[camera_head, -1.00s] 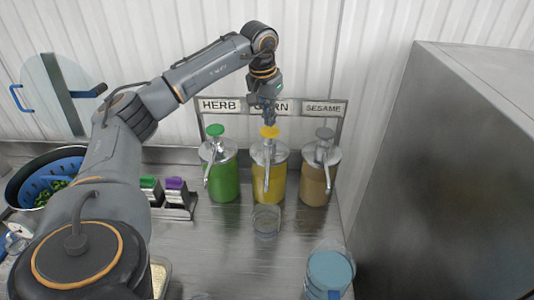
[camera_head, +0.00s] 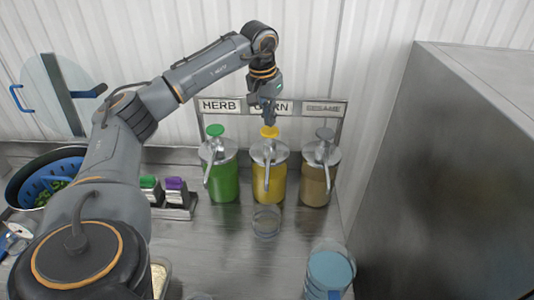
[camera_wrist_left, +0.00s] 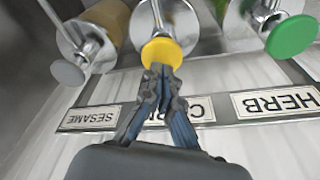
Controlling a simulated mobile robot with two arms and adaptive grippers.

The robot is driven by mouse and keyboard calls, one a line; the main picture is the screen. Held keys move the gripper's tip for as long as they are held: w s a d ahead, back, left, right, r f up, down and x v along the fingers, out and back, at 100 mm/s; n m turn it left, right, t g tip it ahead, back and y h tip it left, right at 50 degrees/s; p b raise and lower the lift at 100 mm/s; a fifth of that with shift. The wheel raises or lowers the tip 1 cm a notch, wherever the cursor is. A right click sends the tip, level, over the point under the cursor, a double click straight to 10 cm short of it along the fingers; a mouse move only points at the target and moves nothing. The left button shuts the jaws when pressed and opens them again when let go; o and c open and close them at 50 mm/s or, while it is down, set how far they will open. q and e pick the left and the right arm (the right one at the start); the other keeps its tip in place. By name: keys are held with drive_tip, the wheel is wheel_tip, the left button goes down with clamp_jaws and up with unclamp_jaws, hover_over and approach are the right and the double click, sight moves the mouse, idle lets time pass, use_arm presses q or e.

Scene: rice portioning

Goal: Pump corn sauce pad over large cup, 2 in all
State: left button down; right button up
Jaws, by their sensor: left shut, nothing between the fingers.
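The corn sauce dispenser (camera_head: 268,183) is a clear jar of yellow sauce with a yellow pump pad (camera_head: 269,131), between the herb and sesame dispensers. My left gripper (camera_head: 269,122) is shut and empty, its fingertips right at the yellow pad from above. In the left wrist view the closed fingers (camera_wrist_left: 163,72) reach the edge of the yellow pad (camera_wrist_left: 161,52); whether they press it I cannot tell. A clear cup (camera_head: 266,222) stands in front of the corn dispenser, below its spout; its contents are hard to make out. My right gripper is not in view.
The green herb dispenser (camera_head: 222,181) stands left and the brown sesame dispenser (camera_head: 317,184) right. A blue-filled clear container (camera_head: 330,272) is at the front right. A blue colander (camera_head: 50,178) is at left, near shakers with green and purple tops (camera_head: 175,190). A metal cabinet (camera_head: 450,180) bounds the right.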

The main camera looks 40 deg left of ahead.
sight(269, 131)
use_arm(q)
drive_tip(key=shift+f, duration=0.15)
drive_tip(key=shift+f+b, duration=0.4)
drive_tip(key=shift+f, duration=0.2)
drive_tip(key=shift+f+b, duration=0.7)
drive_tip(key=shift+f, duration=0.7)
drive_tip(key=shift+r, duration=0.1)
drive_tip(key=shift+r+p, duration=1.95)
drive_tip(key=shift+f, duration=0.15)
